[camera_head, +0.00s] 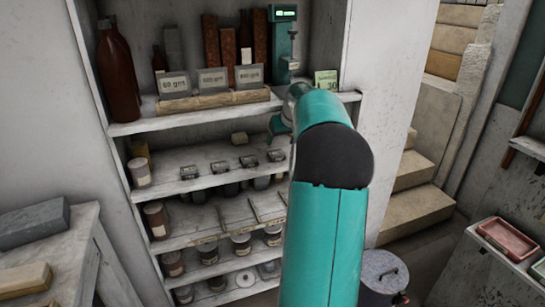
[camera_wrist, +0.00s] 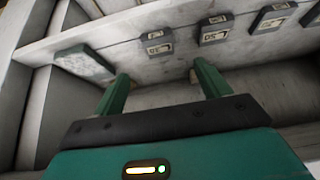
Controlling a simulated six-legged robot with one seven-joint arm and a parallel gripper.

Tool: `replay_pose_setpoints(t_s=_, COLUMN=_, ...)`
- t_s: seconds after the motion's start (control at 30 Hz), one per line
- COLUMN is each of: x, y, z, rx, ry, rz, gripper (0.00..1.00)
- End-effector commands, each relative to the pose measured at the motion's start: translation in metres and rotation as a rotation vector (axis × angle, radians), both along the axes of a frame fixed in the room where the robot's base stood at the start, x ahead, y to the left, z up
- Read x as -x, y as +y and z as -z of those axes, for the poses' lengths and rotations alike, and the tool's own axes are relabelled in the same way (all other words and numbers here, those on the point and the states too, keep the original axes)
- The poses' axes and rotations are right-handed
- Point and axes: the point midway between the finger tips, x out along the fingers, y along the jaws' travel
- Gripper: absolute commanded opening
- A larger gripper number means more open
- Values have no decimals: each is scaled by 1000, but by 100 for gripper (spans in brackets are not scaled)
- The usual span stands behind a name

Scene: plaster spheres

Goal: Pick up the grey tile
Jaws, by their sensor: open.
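In the wrist view, a flat square tile (camera_wrist: 85,63) with a speckled grey face and green edges is at upper left, against a pale shelf surface. I take it for the grey tile. My gripper (camera_wrist: 165,77) is open, with two green fingers apart and nothing between them. The tile is to the left of the left finger, apart from it.
Dark number holders (camera_wrist: 215,30) line the shelf in the wrist view. In the head view, bottles (camera_head: 117,70), grit signs (camera_head: 214,80) and a green price card (camera_head: 326,80) stand on the top shelf. Jars (camera_head: 157,220) fill lower shelves. A lidded bin (camera_head: 383,272) stands at right.

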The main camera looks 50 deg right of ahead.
Motion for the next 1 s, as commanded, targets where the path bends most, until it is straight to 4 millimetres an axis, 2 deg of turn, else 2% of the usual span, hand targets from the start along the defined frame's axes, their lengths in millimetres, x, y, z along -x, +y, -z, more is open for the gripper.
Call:
replay_pose_setpoints(t_s=0.2, x=-21, y=-10, z=33, rx=0, ry=-1, rz=-5, gripper=75)
replay_pose_setpoints(t_s=0.47, x=-31, y=-15, z=52, rx=1, ry=-1, rz=-6, gripper=75)
replay_pose_setpoints(t_s=0.7, x=-47, y=-25, z=81, rx=1, ry=-2, rz=-8, gripper=75)
replay_pose_setpoints(t_s=1.0, x=-51, y=-27, z=87, rx=3, ry=-2, rz=-8, gripper=75)
